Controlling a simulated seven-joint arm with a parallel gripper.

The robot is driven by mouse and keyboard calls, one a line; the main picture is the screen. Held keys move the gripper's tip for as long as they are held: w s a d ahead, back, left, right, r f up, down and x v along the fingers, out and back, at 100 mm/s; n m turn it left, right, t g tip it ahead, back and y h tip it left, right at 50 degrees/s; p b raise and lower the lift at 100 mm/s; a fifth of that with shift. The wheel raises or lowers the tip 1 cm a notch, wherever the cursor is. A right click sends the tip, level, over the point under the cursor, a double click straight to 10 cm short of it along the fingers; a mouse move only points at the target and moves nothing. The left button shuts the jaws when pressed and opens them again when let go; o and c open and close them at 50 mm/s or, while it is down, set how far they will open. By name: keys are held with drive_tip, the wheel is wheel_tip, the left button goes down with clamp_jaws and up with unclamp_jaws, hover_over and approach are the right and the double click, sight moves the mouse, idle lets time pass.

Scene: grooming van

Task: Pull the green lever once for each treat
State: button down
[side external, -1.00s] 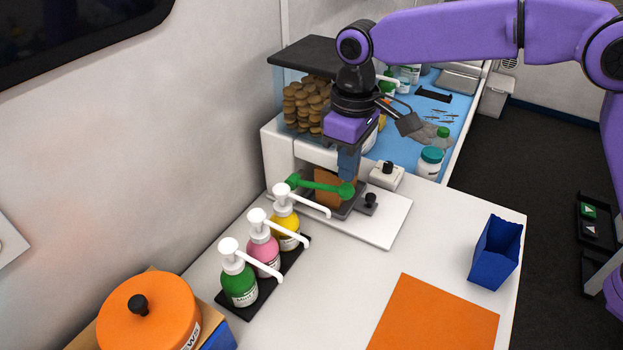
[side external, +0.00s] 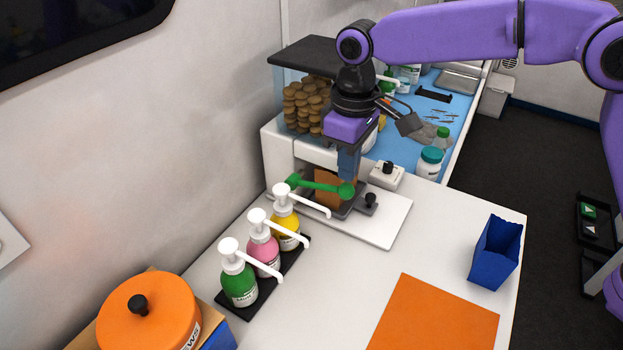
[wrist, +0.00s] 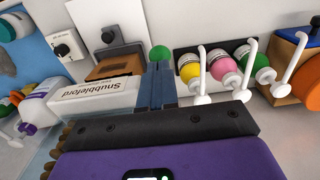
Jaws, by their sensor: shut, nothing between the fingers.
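The green lever (side external: 318,186) is on the front of the treat dispenser (side external: 276,160), its bar nearly level with a round knob at its right end. The knob (wrist: 160,53) also shows in the wrist view, just past my fingertips. Treats (side external: 306,106) are piled in the dispenser's clear bin under a dark lid. My gripper (side external: 348,176) is shut and empty, pointing down with its blue fingertips right above the knob; whether they touch it I cannot tell. In the wrist view the shut fingers (wrist: 158,72) reach toward the knob. An orange-brown panel (side external: 335,186) stands behind the lever.
Green, pink and yellow pump bottles (side external: 262,250) stand in a dark rack close to the left. A white box with a black knob (side external: 386,176) is to the right.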

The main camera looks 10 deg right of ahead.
sight(347, 185)
drive_tip(key=shift+f, duration=3.55)
drive_tip(key=shift+r, duration=0.1)
drive_tip(key=shift+r, duration=3.45)
drive_tip(key=shift+f, duration=0.1)
drive_tip(key=shift+f, duration=3.45)
drive_tip(key=shift+r, duration=3.55)
